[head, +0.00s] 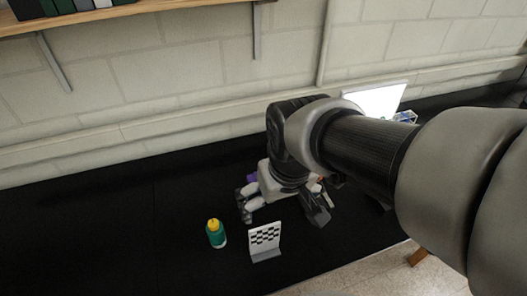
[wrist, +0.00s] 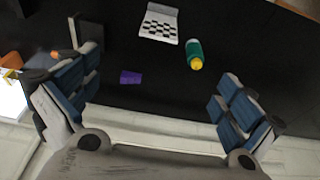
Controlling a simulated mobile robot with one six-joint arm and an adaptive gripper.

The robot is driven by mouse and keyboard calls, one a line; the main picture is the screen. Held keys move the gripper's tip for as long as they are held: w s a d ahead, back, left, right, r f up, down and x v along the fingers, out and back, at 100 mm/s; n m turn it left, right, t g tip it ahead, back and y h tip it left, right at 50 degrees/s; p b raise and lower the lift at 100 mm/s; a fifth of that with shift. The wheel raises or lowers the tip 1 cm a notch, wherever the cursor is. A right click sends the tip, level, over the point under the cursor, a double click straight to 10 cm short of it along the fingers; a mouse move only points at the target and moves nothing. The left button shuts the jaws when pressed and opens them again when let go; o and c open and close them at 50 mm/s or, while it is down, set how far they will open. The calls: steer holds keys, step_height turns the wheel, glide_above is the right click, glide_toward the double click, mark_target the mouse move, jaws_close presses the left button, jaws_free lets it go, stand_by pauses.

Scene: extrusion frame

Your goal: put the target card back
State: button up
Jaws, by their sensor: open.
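The target card (head: 265,238), a white panel with a black checker pattern, stands upright on a grey foot on the black bench in the head view. It also shows at the top of the wrist view (wrist: 160,22). My gripper (head: 281,212) is behind the card in the head view, apart from it. In the wrist view its fingers (wrist: 160,88) are spread wide and nothing is between their pads. A small purple block (wrist: 131,77) lies on the bench below the gap. In the head view my gripper mostly hides this block.
A bright white screen (head: 376,99) is at the back right, beyond my arm. A wooden shelf (head: 150,11) is on the wall above. The bench's left part is clear.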

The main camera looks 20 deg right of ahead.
steer(key=s+r+t, duration=0.2)
steer(key=s+r, duration=0.2)
steer(key=s, duration=0.3)
steer(key=shift+s+r, duration=0.2)
step_height(320, 180, down, 16)
steer(key=b, duration=1.6)
